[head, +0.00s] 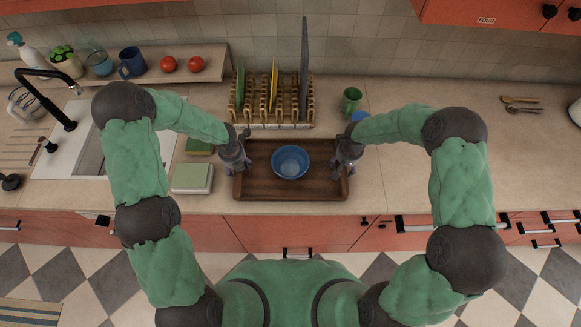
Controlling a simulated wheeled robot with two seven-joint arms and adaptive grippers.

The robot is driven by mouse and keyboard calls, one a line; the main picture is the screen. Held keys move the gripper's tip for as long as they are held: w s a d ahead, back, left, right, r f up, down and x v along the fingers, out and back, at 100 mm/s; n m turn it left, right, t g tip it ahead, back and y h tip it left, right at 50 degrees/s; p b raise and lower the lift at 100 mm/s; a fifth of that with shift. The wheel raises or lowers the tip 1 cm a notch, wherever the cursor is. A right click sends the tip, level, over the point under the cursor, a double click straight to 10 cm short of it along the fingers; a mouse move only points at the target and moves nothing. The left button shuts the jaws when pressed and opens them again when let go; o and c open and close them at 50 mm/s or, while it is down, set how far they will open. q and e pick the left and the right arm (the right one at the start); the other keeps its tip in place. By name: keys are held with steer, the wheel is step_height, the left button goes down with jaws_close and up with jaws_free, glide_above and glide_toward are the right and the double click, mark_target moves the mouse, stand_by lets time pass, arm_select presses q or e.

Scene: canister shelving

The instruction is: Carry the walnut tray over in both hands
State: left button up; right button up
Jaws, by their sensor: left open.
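The walnut tray (266,187) lies on the counter in front of the dish rack, with a blue bowl (290,162) in its middle. My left gripper (238,168) is open at the tray's left end, over or beside that edge. My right gripper (343,170) is at the tray's right end. Its fingers are small and partly hidden by its own body, so I cannot tell whether they are open or shut. Contact between the fingers and the tray cannot be made out at either end.
A wooden rack (271,100) with plates stands behind the tray. A green mug (351,101) is at its right. A pale sponge-like block (192,178) lies left of the tray, near the sink (88,155). The counter (400,190) right of the tray is clear.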

arm_select(q)
jaws_close()
arm_select(e)
jaws_close()
arm_select(q)
steer(key=shift+r, duration=0.2)
arm_select(e)
steer(key=shift+w+r, duration=0.1)
steer(key=shift+r, duration=0.1)
